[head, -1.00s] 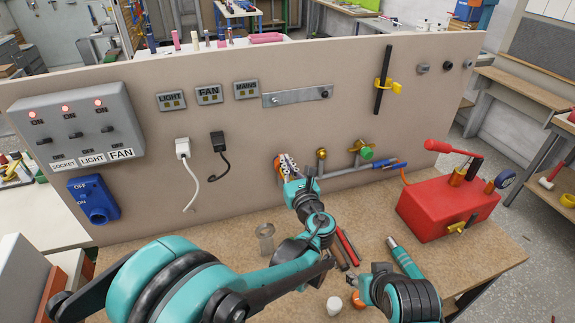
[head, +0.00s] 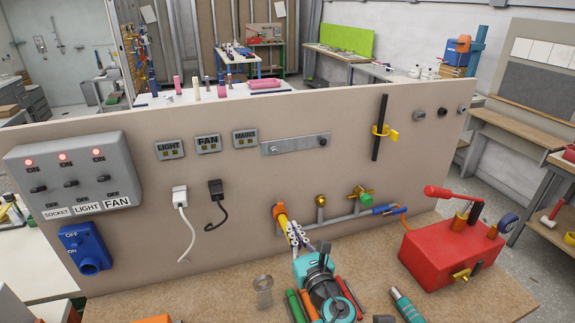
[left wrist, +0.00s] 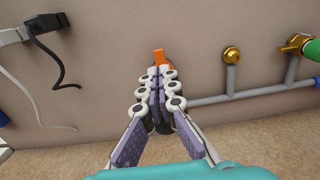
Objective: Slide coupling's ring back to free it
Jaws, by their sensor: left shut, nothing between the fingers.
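An orange-and-yellow fitting (head: 282,214) sits at the left end of the grey wall pipe. My left gripper (head: 294,232) is in front of it, shut with nothing between its fingers. In the left wrist view, the orange end (left wrist: 162,58) shows just beyond the shut fingertips (left wrist: 157,72); the rest is hidden behind them, and contact cannot be told. A blue fitting (head: 382,210) is on the right end of the pipe. I cannot tell for sure which fitting is the coupling.
A brass outlet (head: 320,199) and a green-knobbed valve (head: 366,200) stand right of the left gripper. A red pump box (head: 452,250) is on the bench at right. A metal cup-like part (head: 263,290) and several tools lie near my left arm.

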